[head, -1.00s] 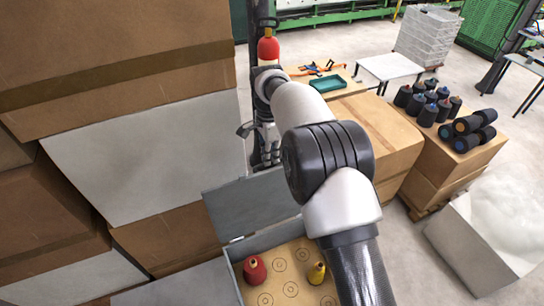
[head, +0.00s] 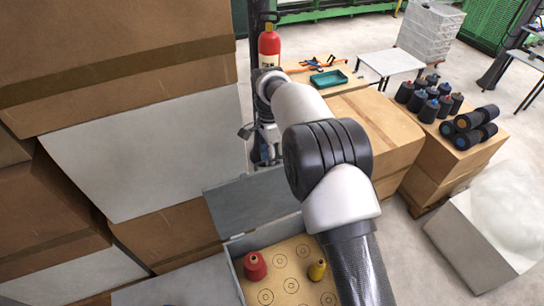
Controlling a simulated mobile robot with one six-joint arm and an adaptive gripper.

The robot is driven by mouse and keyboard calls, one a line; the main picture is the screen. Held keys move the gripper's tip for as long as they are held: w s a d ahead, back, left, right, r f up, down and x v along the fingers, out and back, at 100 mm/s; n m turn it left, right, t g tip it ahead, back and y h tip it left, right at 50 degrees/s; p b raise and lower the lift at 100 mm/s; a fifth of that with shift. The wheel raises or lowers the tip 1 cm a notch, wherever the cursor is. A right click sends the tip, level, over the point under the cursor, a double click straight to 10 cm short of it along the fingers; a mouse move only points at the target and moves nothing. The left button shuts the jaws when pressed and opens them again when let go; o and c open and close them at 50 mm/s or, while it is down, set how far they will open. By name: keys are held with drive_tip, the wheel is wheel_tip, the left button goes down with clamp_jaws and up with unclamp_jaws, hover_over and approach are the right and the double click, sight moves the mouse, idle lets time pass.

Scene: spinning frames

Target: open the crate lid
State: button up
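The grey crate (head: 236,248) stands at the bottom centre. Its grey lid (head: 237,205) stands raised at the crate's far side, so the inside shows. Inside is a tan board (head: 275,270) with printed circles. A red cone (head: 255,266) and a smaller yellow cone (head: 317,270) stand on it. My gripper (head: 262,150) is beyond the lid, above its far edge. It is small and partly hidden behind the lid, and I cannot tell whether its fingers are open or whether it touches the lid. My arm hides the crate's right side.
Stacked cardboard boxes (head: 120,60) fill the left. Another box (head: 375,130) stands behind my arm. Dark spools (head: 430,105) stand on a carton at the right. A green tray (head: 328,80) and a red extinguisher-like cylinder (head: 269,45) are farther back.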

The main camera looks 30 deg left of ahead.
drive_tip(key=shift+s+f, duration=0.15)
drive_tip(key=shift+f, duration=0.25)
wheel_tip(320, 180, up, 13)
drive_tip(key=shift+w+a, duration=0.35)
drive_tip(key=shift+w, duration=0.05)
drive_tip(key=shift+f, duration=0.1)
